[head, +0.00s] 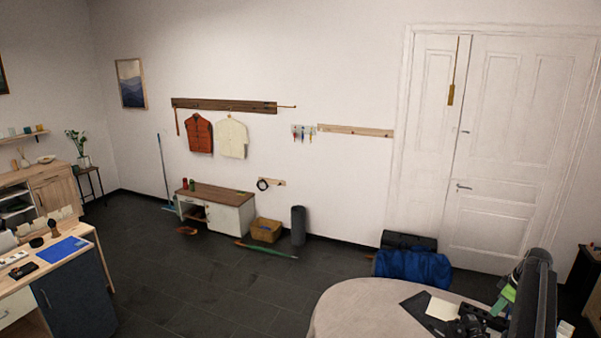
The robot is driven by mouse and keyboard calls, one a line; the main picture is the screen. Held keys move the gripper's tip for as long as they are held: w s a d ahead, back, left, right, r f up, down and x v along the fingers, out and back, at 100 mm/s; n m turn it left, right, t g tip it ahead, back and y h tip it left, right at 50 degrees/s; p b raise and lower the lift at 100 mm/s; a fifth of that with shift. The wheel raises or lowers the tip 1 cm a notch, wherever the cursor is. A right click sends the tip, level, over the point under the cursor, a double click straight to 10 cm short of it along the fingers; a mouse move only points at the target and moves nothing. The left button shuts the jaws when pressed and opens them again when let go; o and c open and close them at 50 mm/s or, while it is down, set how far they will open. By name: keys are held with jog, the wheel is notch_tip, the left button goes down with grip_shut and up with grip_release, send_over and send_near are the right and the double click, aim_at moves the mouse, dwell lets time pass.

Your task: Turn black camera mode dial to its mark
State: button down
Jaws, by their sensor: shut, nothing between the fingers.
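A black camera (468,326) lies on the round pale table (352,308) at the bottom right of the head view. It is small and partly cut off by the bottom edge, with dark items crowded close on its right. I cannot make out its mode dial or the mark. My gripper cannot be seen in this view.
A dark sheet (415,307) and a cream paper (442,309) lie beside the camera. A tall dark upright shape (536,295) blocks the table's right side. A blue bag (412,269) lies behind the table. The dark floor (215,285) left of the table is clear.

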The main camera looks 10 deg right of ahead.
aim_at(486, 327)
jog(key=s+b+x, duration=0.1)
jog(key=b+x, duration=0.5)
jog(key=shift+d+f, duration=0.3)
jog(key=shift+f, duration=0.25)
jog(key=shift+w+r, duration=0.1)
jog(key=shift+w, duration=0.1)
